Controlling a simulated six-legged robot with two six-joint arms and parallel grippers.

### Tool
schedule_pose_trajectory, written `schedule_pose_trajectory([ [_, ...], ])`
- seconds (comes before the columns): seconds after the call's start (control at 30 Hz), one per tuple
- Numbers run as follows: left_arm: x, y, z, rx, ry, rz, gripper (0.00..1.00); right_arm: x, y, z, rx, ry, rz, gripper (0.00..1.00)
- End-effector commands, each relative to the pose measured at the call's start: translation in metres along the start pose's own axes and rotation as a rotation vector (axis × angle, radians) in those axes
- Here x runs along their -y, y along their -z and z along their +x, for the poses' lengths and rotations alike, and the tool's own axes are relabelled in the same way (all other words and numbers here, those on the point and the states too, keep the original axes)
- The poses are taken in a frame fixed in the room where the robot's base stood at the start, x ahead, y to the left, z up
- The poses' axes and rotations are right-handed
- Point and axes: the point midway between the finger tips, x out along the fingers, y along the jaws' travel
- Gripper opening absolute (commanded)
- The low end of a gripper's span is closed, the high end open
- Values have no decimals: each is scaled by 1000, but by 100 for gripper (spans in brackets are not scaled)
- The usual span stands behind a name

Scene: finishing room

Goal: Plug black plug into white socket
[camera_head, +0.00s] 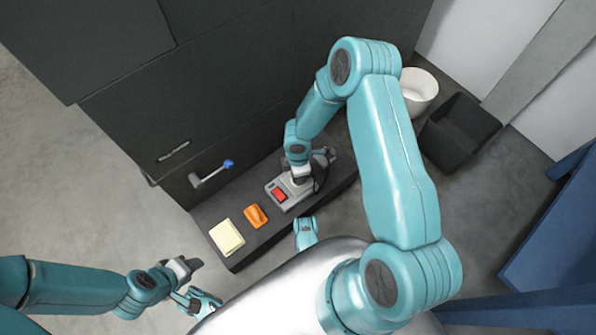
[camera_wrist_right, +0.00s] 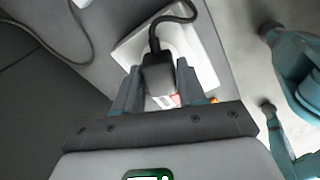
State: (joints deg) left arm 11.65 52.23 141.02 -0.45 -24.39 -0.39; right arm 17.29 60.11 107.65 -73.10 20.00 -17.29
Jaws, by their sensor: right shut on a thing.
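The white socket (camera_head: 280,195) is a pale block with a red part, lying on the dark bench top. It also shows in the right wrist view (camera_wrist_right: 207,62), behind the plug. The black plug (camera_wrist_right: 157,76) sits between the fingers of my right gripper (camera_wrist_right: 158,88), with its cable rising from its top. My right gripper (camera_head: 301,178) is shut on the plug, right over the socket's far end in the head view. The plug's front is hidden, so I cannot tell whether it is in the socket. My left gripper (camera_head: 190,272) is away from the bench at lower left; its finger gap is unclear.
The low dark bench (camera_head: 240,258) also holds an orange object (camera_head: 255,215) and a pale yellow pad (camera_head: 227,237). A blue-tipped handle (camera_head: 212,174) sticks out from the dark cabinet (camera_head: 200,90). A white bucket (camera_head: 420,90) and a black bin (camera_head: 457,133) stand at right.

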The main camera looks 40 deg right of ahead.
Motion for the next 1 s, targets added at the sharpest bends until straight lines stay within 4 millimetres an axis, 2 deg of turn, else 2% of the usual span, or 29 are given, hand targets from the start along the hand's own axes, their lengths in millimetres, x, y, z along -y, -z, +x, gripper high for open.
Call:
schedule_pose_trajectory([
  [1.0,0,0,0,0,0,0,43,0,0,8,0,0,0,0],
])
